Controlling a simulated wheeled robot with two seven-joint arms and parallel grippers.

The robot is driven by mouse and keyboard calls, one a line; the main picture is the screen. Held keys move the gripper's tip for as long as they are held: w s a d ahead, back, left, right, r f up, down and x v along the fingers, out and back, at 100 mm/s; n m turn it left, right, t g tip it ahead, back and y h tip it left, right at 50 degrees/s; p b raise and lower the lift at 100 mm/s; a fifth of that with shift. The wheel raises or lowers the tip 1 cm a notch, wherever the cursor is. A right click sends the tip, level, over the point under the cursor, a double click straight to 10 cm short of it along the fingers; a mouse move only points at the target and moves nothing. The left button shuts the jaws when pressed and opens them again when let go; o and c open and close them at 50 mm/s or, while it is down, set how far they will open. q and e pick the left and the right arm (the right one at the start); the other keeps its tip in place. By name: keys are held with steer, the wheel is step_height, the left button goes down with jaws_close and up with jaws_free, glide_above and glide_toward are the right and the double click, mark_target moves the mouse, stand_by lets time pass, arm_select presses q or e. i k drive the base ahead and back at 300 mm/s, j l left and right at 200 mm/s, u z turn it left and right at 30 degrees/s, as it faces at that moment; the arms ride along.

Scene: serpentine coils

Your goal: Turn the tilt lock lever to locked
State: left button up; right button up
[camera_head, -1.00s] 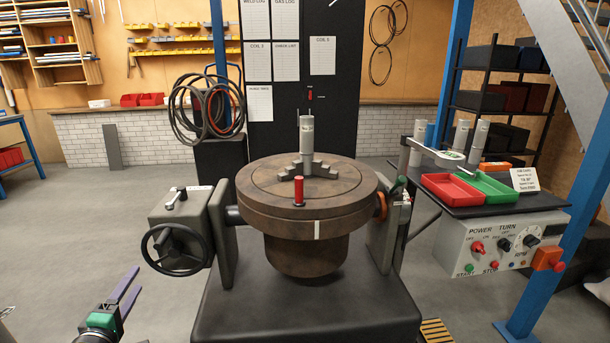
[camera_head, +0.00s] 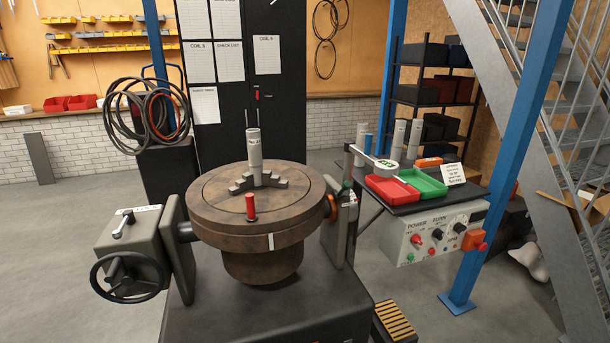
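A tilting round table (camera_head: 290,215) of brown metal stands on a dark pedestal (camera_head: 260,315). At its left is a grey gearbox (camera_head: 130,240) with a black handwheel (camera_head: 127,277) on its front. A small lever (camera_head: 124,222) with a dark knob sits on top of the gearbox, beside a white label (camera_head: 148,208) too small to read. At the table's right, the grey support (camera_head: 340,235) carries an orange disc (camera_head: 331,206) and a small green-tipped part (camera_head: 347,184). I cannot tell from the markings which is the tilt lock lever. Neither gripper is in view.
A blue post (camera_head: 497,160) and stairs stand beyond. A slatted step (camera_head: 395,320) lies at the pedestal's right. Floor at the left is clear.

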mark_target(128, 215)
steer(key=u, duration=1.2)
